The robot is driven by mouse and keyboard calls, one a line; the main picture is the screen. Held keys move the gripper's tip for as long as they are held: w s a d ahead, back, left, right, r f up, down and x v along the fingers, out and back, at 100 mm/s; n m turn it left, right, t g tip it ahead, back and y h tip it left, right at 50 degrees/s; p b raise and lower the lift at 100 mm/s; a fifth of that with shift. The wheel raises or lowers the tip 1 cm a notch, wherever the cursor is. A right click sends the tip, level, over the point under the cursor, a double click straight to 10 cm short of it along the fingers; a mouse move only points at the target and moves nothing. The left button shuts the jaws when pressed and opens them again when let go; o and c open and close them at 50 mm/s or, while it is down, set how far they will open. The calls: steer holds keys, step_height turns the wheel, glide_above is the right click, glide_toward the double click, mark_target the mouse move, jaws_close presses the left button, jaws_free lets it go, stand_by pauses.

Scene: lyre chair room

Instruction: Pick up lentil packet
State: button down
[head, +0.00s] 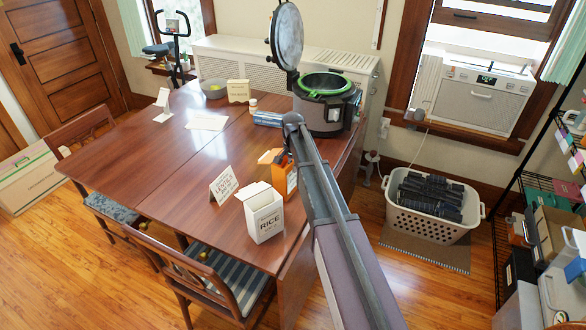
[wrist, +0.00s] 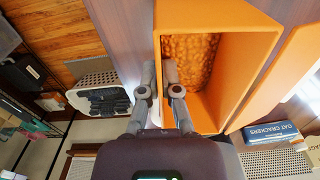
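The lentil packet is an orange, open-topped box (head: 291,182) near the table's right edge, partly hidden behind my arm in the head view. In the wrist view its open top (wrist: 245,75) fills the upper middle, with orange-brown lentils (wrist: 195,60) inside. My gripper (wrist: 159,68) is at the packet's left wall in that view. One finger is outside the wall and one inside, close together with the wall between them. The fingers look closed on it, though the contact is hard to see. In the head view the packet looks upright at table level.
A white RICE box (head: 265,222) and a LENTILS card (head: 223,185) stand close by on the wooden table (head: 165,185). A blue OAT CRACKERS box (wrist: 271,133) and a pot with a raised lid (head: 325,108) are behind. A white basket (head: 433,229) is on the floor.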

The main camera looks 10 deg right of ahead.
steer(key=shift+f, duration=0.15)
steer(key=c, duration=0.8)
jaws_free()
step_height(320, 180, up, 3)
steer(key=shift+f+p, duration=0.2)
steer(key=shift+p, duration=0.95)
steer(key=r+p, duration=0.2)
steer(key=shift+s+a+r+p, duration=0.1)
steer(key=shift+a+r+p, duration=0.15)
steer(key=shift+r+p, duration=0.15)
step_height(320, 180, up, 8)
steer(key=p, duration=0.8)
steer(key=shift+r, duration=0.2)
steer(key=s+n, duration=0.8)
steer(key=s, duration=2.1)
steer(key=shift+d, duration=0.3)
